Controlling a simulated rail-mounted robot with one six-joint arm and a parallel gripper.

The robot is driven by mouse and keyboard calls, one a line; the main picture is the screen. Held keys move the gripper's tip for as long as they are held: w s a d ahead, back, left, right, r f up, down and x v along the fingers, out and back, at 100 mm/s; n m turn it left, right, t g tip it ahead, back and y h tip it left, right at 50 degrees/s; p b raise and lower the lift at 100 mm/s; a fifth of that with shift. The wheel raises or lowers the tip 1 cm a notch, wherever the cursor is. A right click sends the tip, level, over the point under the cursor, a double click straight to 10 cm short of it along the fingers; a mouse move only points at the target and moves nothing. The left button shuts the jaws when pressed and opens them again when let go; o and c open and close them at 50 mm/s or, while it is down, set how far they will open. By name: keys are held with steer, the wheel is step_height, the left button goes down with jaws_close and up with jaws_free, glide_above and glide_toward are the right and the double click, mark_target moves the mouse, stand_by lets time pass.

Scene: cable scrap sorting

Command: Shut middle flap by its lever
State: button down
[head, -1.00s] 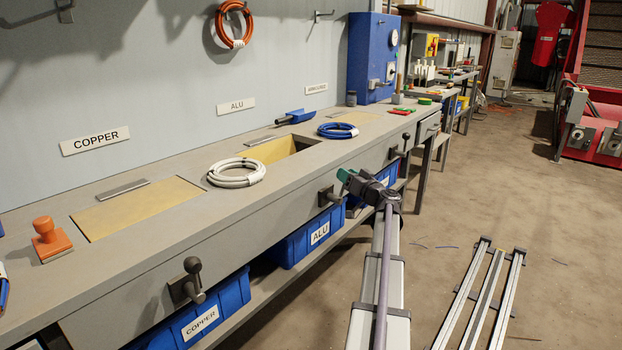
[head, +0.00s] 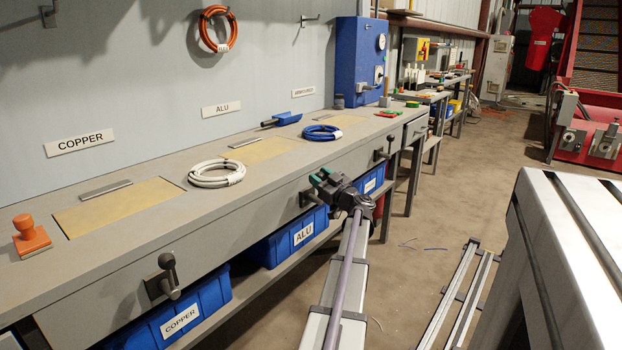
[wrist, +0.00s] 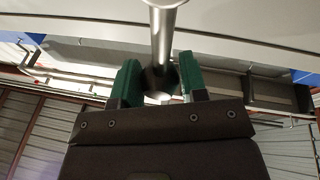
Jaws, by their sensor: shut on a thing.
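The middle flap (head: 258,151), marked ALU, is a yellow panel in the grey bench top and looks flush with it, with no dark gap showing. Its lever sits on a dark mount (head: 309,198) on the bench front, above the ALU bin. My gripper (head: 321,179) has green fingers and is at this lever, hiding its upper part. In the wrist view, my gripper (wrist: 159,82) is shut on the lever, and its metal rod (wrist: 162,45) runs up from between the fingers.
A white cable coil (head: 217,174) lies left of the middle flap and a blue coil (head: 322,133) right of it. The copper flap (head: 120,206) is flush, with its own lever (head: 168,265).

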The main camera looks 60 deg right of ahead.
steer(key=c, duration=0.7)
jaws_free()
steer(key=b+v, duration=0.2)
steer(key=v, duration=0.8)
steer(key=shift+s+a+f+b, duration=0.1)
steer(key=shift+s+a+b, duration=0.05)
steer(key=shift+s+b, duration=0.2)
